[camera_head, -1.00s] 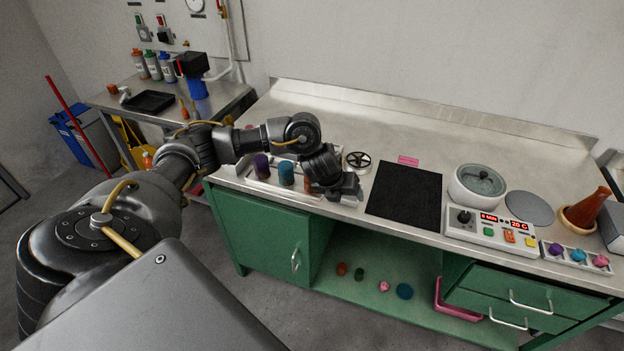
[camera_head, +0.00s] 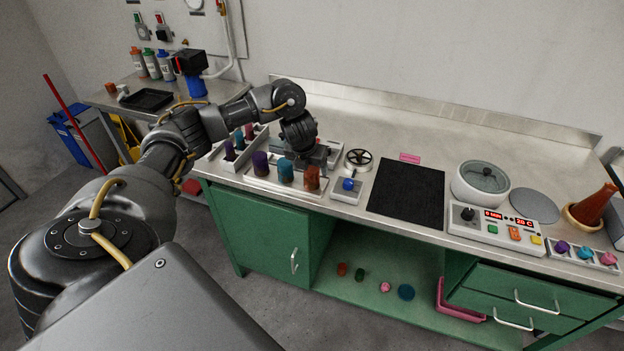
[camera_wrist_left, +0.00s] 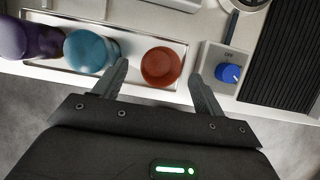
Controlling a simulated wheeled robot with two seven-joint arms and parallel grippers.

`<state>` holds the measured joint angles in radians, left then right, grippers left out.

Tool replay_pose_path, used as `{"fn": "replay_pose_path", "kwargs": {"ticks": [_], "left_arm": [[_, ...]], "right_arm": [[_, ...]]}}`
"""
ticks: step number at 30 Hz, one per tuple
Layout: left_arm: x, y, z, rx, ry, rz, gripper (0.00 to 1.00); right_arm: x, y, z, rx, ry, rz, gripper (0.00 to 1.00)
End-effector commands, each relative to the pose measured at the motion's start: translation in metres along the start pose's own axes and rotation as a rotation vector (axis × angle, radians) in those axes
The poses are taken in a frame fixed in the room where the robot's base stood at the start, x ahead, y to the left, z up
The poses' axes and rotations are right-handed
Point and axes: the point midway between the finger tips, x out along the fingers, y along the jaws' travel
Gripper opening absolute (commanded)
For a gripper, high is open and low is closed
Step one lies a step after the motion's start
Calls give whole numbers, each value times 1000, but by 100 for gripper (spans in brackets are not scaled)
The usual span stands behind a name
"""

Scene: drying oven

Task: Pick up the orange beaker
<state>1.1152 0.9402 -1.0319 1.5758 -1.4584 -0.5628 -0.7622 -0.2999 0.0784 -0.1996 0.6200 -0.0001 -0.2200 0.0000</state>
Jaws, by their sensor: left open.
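The orange beaker (camera_head: 312,178) stands upright at the right end of a white tray (camera_head: 247,180) near the front edge of the counter. In the left wrist view the orange beaker (camera_wrist_left: 161,66) lies between the two fingertips, with a gap on each side. My left gripper (camera_wrist_left: 160,78) is open and empty there. In the head view my left gripper (camera_head: 318,157) is just behind and above the beaker, its fingers partly hidden. My right gripper is not in view.
A teal beaker (camera_head: 286,172) and a purple beaker (camera_head: 261,164) stand left of the orange one in the tray. A switch box with a blue knob (camera_head: 348,184) sits close on the right. A black mat (camera_head: 408,192) lies farther right.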

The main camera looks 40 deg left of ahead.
Motion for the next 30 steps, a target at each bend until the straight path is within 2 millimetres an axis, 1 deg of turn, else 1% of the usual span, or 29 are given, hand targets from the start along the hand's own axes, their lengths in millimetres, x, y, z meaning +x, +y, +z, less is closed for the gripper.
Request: {"fn": "replay_pose_path", "kwargs": {"ticks": [3,5,11,15,18,24,30], "left_arm": [[1,0,0,0,-1,-1,71],[6,-1,0,-1,0,-1,71],[35,0,1,-4,4,-2,71],[49,0,2,-2,2,-2,71],[52,0,3,-1,0,-1,71],[52,0,4,0,-1,-1,71],[52,0,4,0,-1,-1,45]], "right_arm": [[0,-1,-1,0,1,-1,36],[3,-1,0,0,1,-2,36],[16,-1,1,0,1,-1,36],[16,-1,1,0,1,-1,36],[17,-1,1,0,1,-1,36],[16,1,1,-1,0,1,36],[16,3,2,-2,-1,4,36]]}}
